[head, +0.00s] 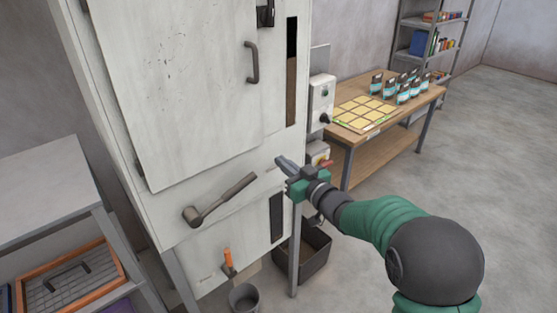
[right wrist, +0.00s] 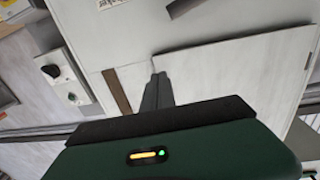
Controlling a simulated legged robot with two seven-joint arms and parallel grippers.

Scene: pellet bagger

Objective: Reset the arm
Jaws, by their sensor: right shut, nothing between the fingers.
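My right arm comes in from the lower right in the head view. Its gripper (head: 284,163) is in front of the lower right part of the pale machine cabinet (head: 180,100). The fingers are together with nothing between them. In the right wrist view the shut fingers (right wrist: 157,90) point at the cabinet's pale panels. I cannot tell the exact gap between the fingertips and the cabinet. A dark lever (head: 222,198) on the cabinet front lies left of the gripper, apart from it. My left gripper is not in view.
A control box (head: 321,98) is on the cabinet's right side. A wooden table (head: 357,142) with a yellow grid sheet and several pouches stands behind. Below are a dark bin (head: 317,262) and a grey bucket (head: 244,298). A shelf unit (head: 45,195) stands left. Floor at right is clear.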

